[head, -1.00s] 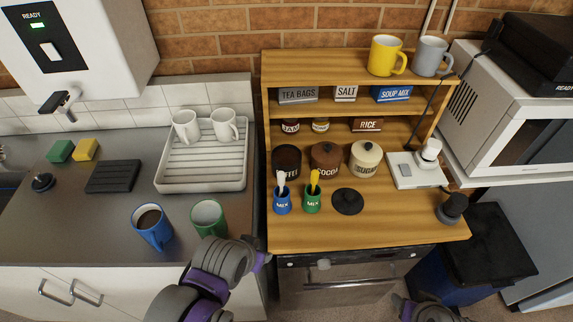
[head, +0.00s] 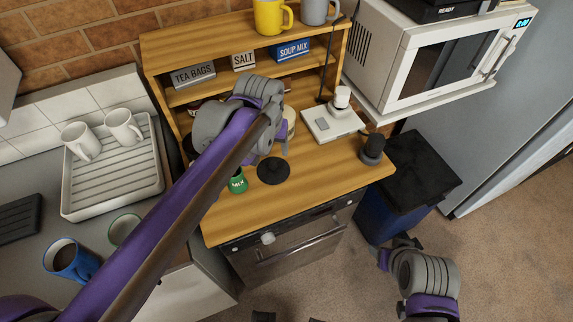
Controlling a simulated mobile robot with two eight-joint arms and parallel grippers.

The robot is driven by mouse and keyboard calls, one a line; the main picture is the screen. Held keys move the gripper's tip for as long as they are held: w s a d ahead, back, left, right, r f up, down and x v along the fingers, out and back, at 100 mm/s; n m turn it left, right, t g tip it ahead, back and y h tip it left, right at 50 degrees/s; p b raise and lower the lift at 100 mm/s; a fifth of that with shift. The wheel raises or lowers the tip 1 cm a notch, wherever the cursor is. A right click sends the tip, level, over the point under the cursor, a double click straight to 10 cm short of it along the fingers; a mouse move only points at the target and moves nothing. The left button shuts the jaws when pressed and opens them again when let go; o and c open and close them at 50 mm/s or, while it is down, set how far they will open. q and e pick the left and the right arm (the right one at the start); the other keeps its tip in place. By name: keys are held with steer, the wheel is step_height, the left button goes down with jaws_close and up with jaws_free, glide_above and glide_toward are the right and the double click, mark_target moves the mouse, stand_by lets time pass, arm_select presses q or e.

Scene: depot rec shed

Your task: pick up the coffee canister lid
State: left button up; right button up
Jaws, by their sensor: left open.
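The coffee canister lid (head: 273,169), a flat dark disc with a knob, lies on the wooden counter of the shelf unit (head: 320,188). My left arm reaches across from the lower left. Its gripper (head: 272,141) is over the counter, just behind the lid in the picture and apart from it. It is open and appears empty, though its fingers are mostly hidden by the wrist. The coffee canister is hidden behind my left arm. My right gripper (head: 402,245) is low at the right, near the dark bin, its fingers unclear.
A green mix pot (head: 238,182) stands left of the lid. A white scale-like device (head: 333,122) and a dark grinder-like item (head: 372,148) stand to the right. The canisters are mostly covered by my arm. Counter in front of the lid is clear. A blue mug (head: 72,260) stands at left.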

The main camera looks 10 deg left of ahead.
arm_select(q)
glide_above(273, 165)
steer(key=s, duration=0.1)
steer(key=f, duration=0.5)
steer(key=shift+s+d+f, duration=0.1)
steer(key=shift+s+d, duration=0.1)
steer(key=shift+d, duration=0.1)
steer(key=shift+a+b+x, duration=0.15)
steer(key=shift+a+x, duration=0.05)
steer(key=shift+x, duration=1.15)
steer(key=shift+a+b+x, duration=0.15)
steer(key=shift+x, duration=1.15)
steer(key=shift+s, duration=0.2)
jaws_close()
